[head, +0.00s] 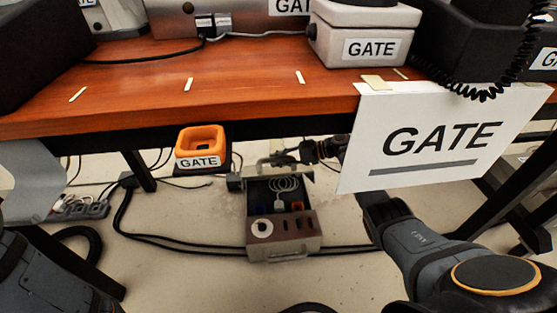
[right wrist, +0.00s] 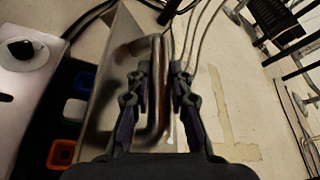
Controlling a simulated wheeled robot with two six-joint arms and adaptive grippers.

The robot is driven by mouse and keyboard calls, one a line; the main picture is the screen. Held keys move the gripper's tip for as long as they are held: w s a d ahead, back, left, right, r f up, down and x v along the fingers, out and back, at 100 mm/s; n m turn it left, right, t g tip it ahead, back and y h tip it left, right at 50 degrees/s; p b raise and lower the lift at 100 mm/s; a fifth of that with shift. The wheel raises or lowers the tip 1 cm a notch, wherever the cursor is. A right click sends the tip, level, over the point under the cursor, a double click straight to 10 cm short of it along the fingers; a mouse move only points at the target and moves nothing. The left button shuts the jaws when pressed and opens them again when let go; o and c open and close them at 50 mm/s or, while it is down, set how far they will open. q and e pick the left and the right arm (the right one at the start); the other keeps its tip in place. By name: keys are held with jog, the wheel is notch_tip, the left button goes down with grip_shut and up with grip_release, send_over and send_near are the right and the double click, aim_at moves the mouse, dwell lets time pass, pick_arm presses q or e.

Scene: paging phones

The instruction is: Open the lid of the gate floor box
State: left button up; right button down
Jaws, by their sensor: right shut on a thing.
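The gate floor box (head: 284,235) sits on the floor under the table. Its front panel has a white round part and dark slots. The lid (head: 300,178) is raised along the far side, and a coiled cable and coloured sockets show inside. My right gripper (head: 288,160) is at the lid's top. In the right wrist view my right gripper (right wrist: 160,92) is shut on the metal lid handle (right wrist: 157,120), with the grey lid (right wrist: 112,88) beside it and the open box at left. The lid's exact angle is hard to tell. My left gripper is out of view.
A white GATE sign (head: 440,140) hangs from the table (head: 240,70) and hides part of my right arm. An orange GATE tray (head: 200,143) is under the table edge, left of the box. Black cables (head: 180,241) and a power strip (head: 82,208) lie on the floor.

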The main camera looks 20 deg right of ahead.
jog(key=c, duration=1.2)
grip_release()
